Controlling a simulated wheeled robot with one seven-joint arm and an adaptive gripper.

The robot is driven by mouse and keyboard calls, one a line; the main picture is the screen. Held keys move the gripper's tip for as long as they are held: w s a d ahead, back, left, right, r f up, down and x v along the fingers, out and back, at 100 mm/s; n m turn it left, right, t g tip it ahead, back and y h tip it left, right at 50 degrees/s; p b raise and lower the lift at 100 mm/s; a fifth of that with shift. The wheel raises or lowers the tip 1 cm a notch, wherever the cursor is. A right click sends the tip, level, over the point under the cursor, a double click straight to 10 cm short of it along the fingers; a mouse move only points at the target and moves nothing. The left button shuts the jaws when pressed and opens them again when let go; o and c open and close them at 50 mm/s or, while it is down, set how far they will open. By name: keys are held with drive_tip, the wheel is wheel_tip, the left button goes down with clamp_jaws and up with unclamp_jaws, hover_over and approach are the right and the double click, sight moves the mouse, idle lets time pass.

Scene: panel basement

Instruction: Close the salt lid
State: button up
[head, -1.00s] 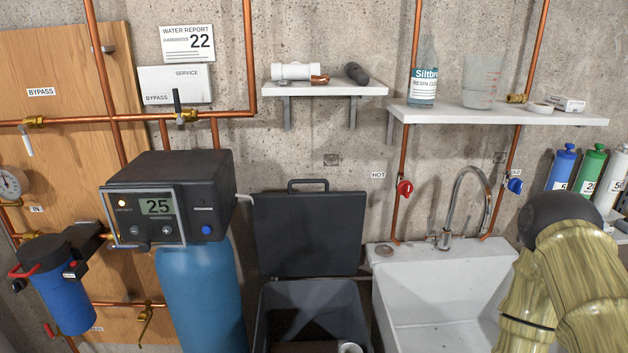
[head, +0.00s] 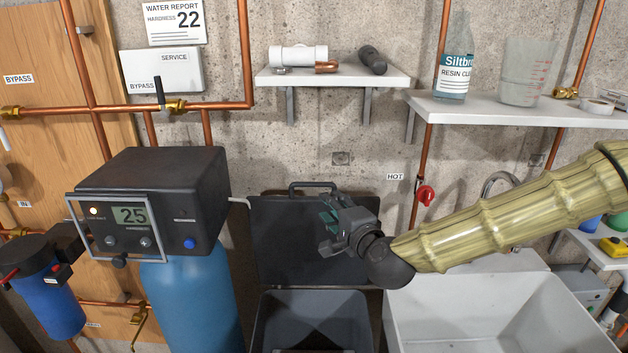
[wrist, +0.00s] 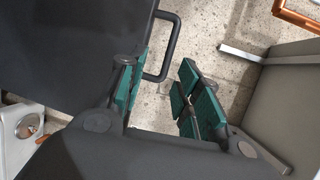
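The salt lid (head: 290,245) is a dark grey panel standing raised against the concrete wall behind the open salt bin (head: 268,318). Its handle (head: 312,185) is a dark loop on its top edge. My gripper (head: 328,228) is in front of the lid's right part, below the handle in the head view. In the wrist view, the green-padded fingers of my gripper (wrist: 158,95) are spread apart and nothing is between them. The handle (wrist: 170,48) shows just beyond the fingertips, and the lid (wrist: 65,50) fills the upper left.
The blue softener tank (head: 190,295) with its control head (head: 155,195) stands left of the bin. A white sink (head: 480,310) is close on the right. A white shelf (head: 335,77) with pipe fittings hangs above the lid.

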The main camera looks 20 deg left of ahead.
sight(314, 186)
drive_tip(key=p+x, duration=0.1)
drive_tip(key=x, duration=0.2)
drive_tip(key=r+p+x, duration=0.1)
drive_tip(key=x, duration=0.2)
drive_tip(key=p+x, duration=0.1)
drive_tip(key=x, duration=0.2)
drive_tip(key=shift+w+a+r, duration=0.25)
drive_tip(key=shift+a+r, duration=0.15)
drive_tip(key=shift+a, duration=0.05)
drive_tip(key=shift+p+x, duration=0.4)
drive_tip(key=shift+x, duration=0.4)
drive_tip(key=shift+f, duration=0.1)
clamp_jaws()
